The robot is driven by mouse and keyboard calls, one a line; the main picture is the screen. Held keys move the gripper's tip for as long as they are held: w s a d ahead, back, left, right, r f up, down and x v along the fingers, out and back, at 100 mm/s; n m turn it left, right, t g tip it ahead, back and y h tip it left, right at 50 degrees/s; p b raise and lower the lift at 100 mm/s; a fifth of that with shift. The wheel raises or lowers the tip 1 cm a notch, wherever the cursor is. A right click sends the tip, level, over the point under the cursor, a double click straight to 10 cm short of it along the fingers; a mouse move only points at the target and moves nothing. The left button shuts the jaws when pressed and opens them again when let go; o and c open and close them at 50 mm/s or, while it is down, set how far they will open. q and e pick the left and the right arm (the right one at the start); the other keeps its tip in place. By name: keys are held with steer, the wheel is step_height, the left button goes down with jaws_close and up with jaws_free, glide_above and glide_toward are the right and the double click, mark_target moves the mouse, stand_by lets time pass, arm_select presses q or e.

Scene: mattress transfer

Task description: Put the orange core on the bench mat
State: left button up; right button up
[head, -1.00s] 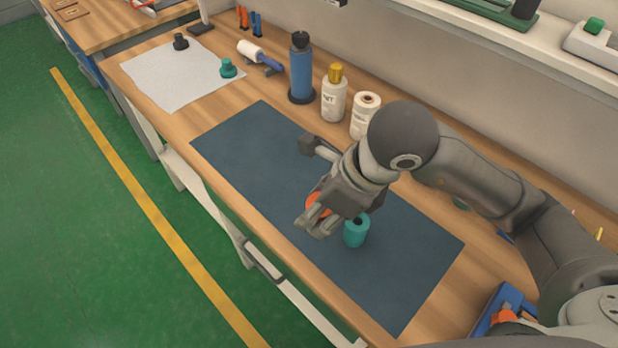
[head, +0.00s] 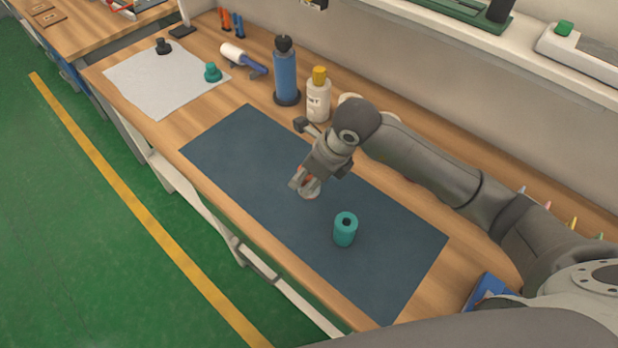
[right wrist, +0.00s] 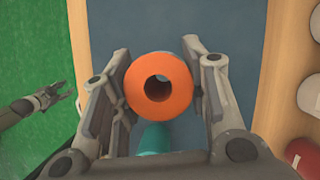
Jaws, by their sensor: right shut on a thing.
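The bench mat (head: 235,165) is a dark blue rectangle on the wooden bench. My right gripper (head: 305,189) is over the middle of the mat, shut on the orange core (right wrist: 158,86). In the right wrist view the core's ring-shaped end and its dark hole face the camera, between both fingers. In the head view the fingers hide most of it, and I cannot tell whether it touches the mat. A teal core (head: 345,231) stands upright on the mat, to the lower right of the gripper. My left gripper (right wrist: 68,91) shows small over the floor, its fingers apart.
A blue bottle (head: 286,75) and a white bottle with a yellow cap (head: 318,98) stand behind the mat. A pale sheet (head: 150,90) with small black and teal parts lies at the left. A blue bin (head: 487,290) is at the right. The mat's left part is clear.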

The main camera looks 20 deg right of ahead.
steer(key=shift+w+d+f, duration=0.25)
steer(key=shift+w+f, duration=0.4)
steer(key=shift+f, duration=0.2)
steer(key=shift+w+f+p, duration=0.2)
steer(key=shift+f+p, duration=0.1)
steer(key=shift+p, duration=0.05)
step_height(320, 180, down, 2)
steer(key=shift+f+p, duration=0.1)
steer(key=shift+p, duration=0.6)
steer(key=shift+f, duration=0.25)
steer(key=shift+f, duration=0.1)
steer(key=shift+f, duration=0.15)
steer(key=o, duration=1.1)
